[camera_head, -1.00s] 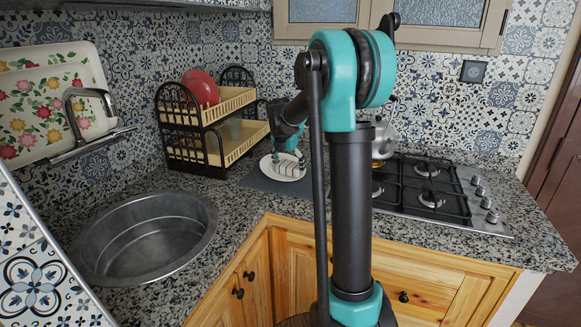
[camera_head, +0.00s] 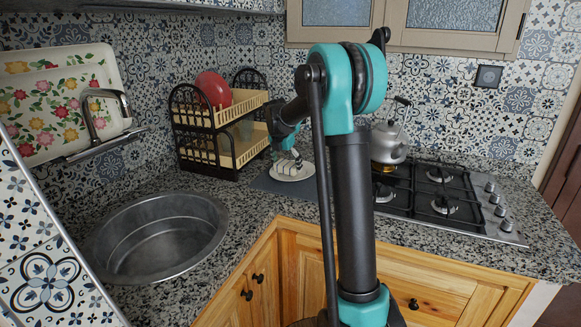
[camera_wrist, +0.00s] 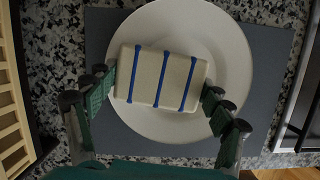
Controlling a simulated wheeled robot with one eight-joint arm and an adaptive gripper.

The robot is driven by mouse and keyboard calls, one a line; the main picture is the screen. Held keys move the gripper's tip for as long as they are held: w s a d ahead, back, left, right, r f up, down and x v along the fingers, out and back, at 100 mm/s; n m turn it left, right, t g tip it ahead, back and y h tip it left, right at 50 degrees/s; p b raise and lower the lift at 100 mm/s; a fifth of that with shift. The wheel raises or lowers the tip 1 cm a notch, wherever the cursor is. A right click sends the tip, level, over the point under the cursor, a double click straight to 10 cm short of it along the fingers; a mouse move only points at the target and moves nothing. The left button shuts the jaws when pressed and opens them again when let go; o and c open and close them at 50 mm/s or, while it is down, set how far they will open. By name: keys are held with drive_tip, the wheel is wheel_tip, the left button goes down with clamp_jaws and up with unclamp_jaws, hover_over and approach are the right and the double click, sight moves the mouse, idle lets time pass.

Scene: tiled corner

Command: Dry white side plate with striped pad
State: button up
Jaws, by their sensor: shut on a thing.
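The white side plate (camera_head: 303,174) lies on a grey mat (camera_head: 268,184) on the counter, left of my arm's column. In the wrist view the plate (camera_wrist: 231,56) fills the middle, on the mat (camera_wrist: 270,100). The striped pad (camera_wrist: 160,78), cream with blue stripes, lies over the left and middle part of the plate. My gripper (camera_wrist: 157,92) is shut on the pad, with a green finger at each short end. In the head view my gripper (camera_head: 289,156) is small and over the plate. Whether the pad touches the plate is hard to tell.
A dark two-tier dish rack (camera_head: 212,168) holding a red dish (camera_head: 213,90) stands left of the plate. A round metal sink (camera_head: 160,235) is at front left. A kettle (camera_head: 388,145) and gas hob (camera_head: 440,195) are at right.

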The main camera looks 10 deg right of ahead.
sight(292, 172)
drive_tip(key=shift+s+d, duration=0.45)
drive_tip(key=shift+s, duration=0.6)
drive_tip(key=shift+s+d, duration=0.5)
drive_tip(key=shift+s, duration=0.5)
drive_tip(key=shift+s+d, duration=0.45)
drive_tip(key=shift+s, duration=0.6)
drive_tip(key=shift+w+a+r, duration=0.2)
drive_tip(key=shift+w+a, duration=2.35)
drive_tip(key=shift+a, duration=0.05)
drive_tip(key=shift+s+d, duration=0.5)
drive_tip(key=shift+s, duration=0.55)
drive_tip(key=shift+s+d, duration=0.45)
drive_tip(key=shift+s, duration=0.55)
drive_tip(key=shift+s+d, duration=0.5)
drive_tip(key=shift+s, duration=0.55)
drive_tip(key=shift+w+d+v, duration=0.1)
drive_tip(key=shift+d+v, duration=0.1)
drive_tip(key=shift+v, duration=0.8)
drive_tip(key=shift+w+d+v, duration=0.1)
drive_tip(key=shift+d+v, duration=0.05)
drive_tip(key=shift+v, duration=0.8)
drive_tip(key=shift+w+d+v, duration=0.1)
drive_tip(key=shift+d+v, duration=0.1)
drive_tip(key=shift+v, duration=0.8)
drive_tip(key=shift+r, duration=0.2)
drive_tip(key=shift+r, duration=0.15)
